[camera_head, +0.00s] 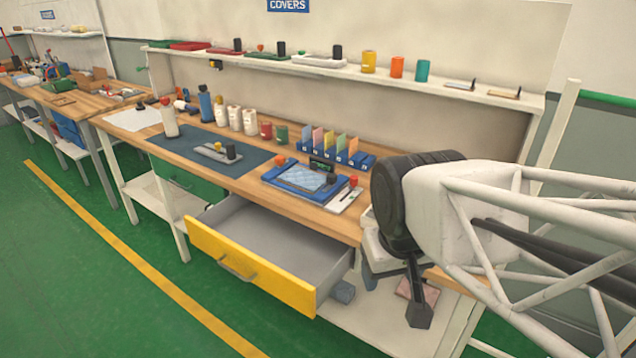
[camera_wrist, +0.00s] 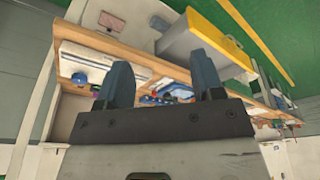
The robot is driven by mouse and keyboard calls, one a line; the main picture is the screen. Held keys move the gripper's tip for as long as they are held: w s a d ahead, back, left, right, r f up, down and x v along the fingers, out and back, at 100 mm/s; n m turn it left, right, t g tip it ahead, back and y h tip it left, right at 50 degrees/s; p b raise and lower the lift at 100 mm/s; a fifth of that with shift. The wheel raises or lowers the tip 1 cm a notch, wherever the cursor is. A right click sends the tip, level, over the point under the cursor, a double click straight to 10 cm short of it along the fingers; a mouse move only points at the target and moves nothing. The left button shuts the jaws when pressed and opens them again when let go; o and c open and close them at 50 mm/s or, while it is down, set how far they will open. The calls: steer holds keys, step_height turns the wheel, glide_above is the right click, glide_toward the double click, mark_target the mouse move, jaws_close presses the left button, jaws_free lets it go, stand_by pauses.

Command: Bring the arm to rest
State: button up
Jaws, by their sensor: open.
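My gripper (camera_wrist: 161,78) shows in the wrist view as two dark blue-grey fingers set wide apart. It is open, with nothing held between the fingers. In the head view, my arm is at the right, in front of the workbench's right end, and largely hides the gripper. A light-blue quilted mattress (camera_head: 302,177) lies in a blue tray (camera_head: 273,183) on the wooden workbench (camera_head: 322,218). My gripper is to the right of the tray and apart from it.
A yellow-fronted drawer (camera_head: 247,265) stands open below the bench. Colored cards in a blue rack (camera_head: 350,157), bottles and a dark mat (camera_head: 190,140) occupy the top. A shelf (camera_head: 430,79) runs behind. The green floor (camera_head: 90,290) in front is clear.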

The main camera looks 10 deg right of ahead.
steer(key=shift+s+a+f, duration=0.1)
steer(key=shift+s+f, duration=0.15)
steer(key=shift+s, duration=0.3)
stand_by(1.0)
